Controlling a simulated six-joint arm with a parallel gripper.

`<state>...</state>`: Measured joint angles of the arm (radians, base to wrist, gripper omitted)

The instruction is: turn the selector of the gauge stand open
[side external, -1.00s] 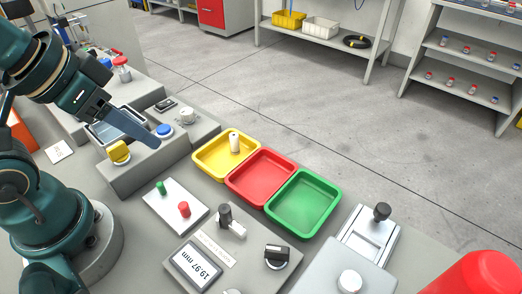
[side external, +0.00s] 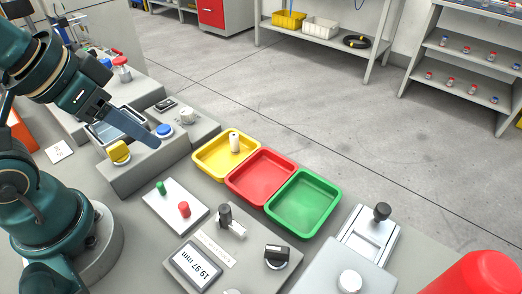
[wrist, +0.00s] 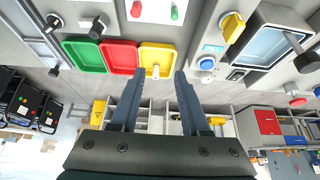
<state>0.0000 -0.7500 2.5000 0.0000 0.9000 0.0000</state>
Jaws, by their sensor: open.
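The gauge stand (side external: 222,270) is a grey block with a display reading 19.97 mm, in the lower middle of the side view. Its selector (side external: 277,252) looks like a black knob on a round pale base at the stand's right. A dark upright post (side external: 226,217) with a pale block stands at the stand's back. My gripper (side external: 155,140) is far to the upper left of the stand, above the grey bench unit with the blue and yellow knobs. In the wrist view my gripper (wrist: 157,80) has its two fingers apart with nothing between them.
Yellow (side external: 205,165), red (side external: 237,188) and green (side external: 272,208) trays stand behind the gauge stand; a white cylinder (side external: 235,142) is in the yellow one. A plate with green and red buttons (side external: 172,213) lies left of the stand. A clamp fixture (side external: 381,213) stands at the right.

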